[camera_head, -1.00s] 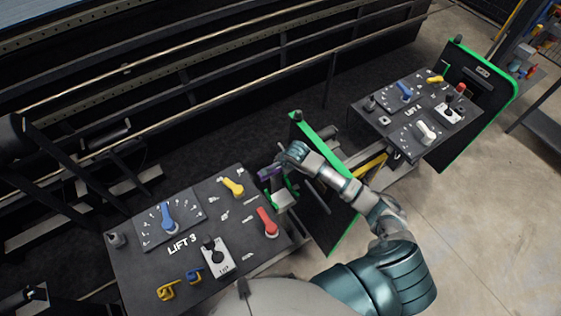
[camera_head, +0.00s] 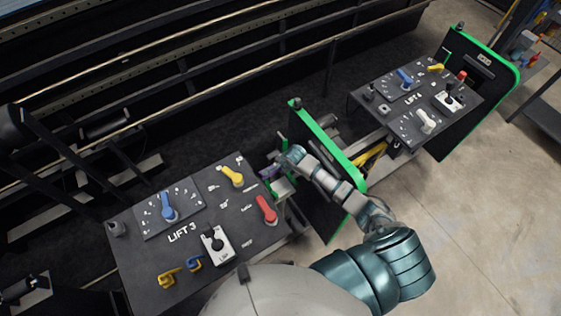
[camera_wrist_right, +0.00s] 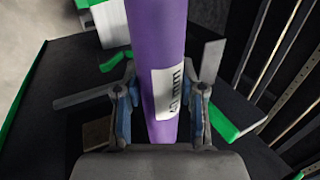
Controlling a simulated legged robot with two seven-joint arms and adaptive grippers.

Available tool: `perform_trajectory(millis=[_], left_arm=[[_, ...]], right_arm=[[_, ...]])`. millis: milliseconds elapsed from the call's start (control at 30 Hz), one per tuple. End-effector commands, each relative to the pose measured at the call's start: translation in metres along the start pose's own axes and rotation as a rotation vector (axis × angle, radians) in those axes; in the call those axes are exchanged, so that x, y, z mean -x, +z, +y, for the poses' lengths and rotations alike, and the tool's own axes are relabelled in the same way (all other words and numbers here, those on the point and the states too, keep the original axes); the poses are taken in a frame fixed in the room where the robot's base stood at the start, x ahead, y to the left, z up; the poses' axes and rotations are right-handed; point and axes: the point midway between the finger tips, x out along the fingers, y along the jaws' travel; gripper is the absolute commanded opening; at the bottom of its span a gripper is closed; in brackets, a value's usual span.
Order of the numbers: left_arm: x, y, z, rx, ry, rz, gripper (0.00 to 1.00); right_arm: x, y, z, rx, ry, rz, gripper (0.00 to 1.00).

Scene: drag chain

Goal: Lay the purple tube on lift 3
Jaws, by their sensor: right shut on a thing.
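The purple tube (camera_wrist_right: 156,60) fills the middle of the right wrist view, with a white label marked in mm near its lower end. My right gripper (camera_wrist_right: 160,112) is shut on it, one finger on each side. In the head view the right gripper (camera_head: 278,168) is just right of the lift 3 panel (camera_head: 222,205), and only a small dark purple bit of the tube shows there. The lift 3 panel is a black sloped box with a blue, a yellow and a red lever and a white switch plate. My left gripper is not in view.
A green-edged black plate (camera_head: 330,150) stands upright beside my right arm. The lift 4 panel (camera_head: 415,105) is farther right. Yellow and blue clips (camera_head: 170,277) sit on the near left of lift 3. Black rails run behind.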

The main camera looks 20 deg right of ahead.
Motion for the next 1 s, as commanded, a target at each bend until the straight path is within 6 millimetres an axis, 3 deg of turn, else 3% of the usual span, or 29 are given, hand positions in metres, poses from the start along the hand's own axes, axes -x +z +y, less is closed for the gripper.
perform_trajectory(millis=[300, 1000], left_arm=[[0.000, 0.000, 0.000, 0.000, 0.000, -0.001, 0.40], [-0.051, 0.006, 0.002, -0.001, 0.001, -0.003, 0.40]], right_arm=[[-0.025, 0.000, 0.011, -0.002, -0.001, 0.000, 0.00], [-0.084, 0.000, 0.038, -0.001, -0.002, -0.001, 0.00]])
